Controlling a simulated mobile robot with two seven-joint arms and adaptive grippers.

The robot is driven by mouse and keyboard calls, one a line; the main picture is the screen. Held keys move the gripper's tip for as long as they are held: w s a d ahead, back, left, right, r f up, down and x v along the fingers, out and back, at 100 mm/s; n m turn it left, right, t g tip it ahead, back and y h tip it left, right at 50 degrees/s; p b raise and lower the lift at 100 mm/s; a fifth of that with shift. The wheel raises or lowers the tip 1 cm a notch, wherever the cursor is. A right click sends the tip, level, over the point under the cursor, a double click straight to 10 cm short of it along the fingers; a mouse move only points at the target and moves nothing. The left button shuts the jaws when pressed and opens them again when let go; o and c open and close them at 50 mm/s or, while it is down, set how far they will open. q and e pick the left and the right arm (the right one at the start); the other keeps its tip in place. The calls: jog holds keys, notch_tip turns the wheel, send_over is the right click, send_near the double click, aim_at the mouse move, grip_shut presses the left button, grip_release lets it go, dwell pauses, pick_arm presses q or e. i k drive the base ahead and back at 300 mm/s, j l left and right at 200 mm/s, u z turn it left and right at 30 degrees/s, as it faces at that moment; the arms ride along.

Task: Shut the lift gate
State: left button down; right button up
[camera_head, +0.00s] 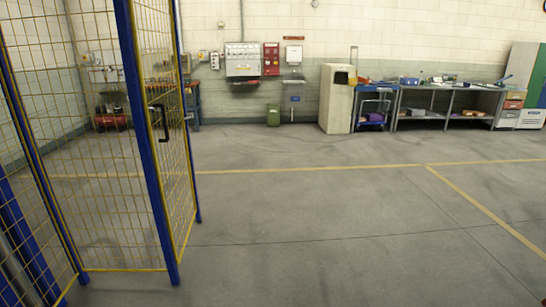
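The lift gate (180,160) is a yellow wire-mesh panel in a blue frame, at the left of the head view. A black handle (160,122) sits on or beside its near blue upright (146,150). The panel is seen steeply from the side, its far upright just to the right. It stands at an angle to the wider mesh seen to its left; I cannot tell which edge is hinged. The gate's top is cut off by the frame. Neither of my grippers is in view.
Yellow mesh fencing (100,220) with blue posts fills the left side. Open concrete floor (330,225) with yellow lines lies to the right. A beige cabinet (335,98), a blue cart (374,108) and workbenches (450,88) stand along the far wall.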

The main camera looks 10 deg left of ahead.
aim_at(131, 2)
jog(key=i, duration=1.65)
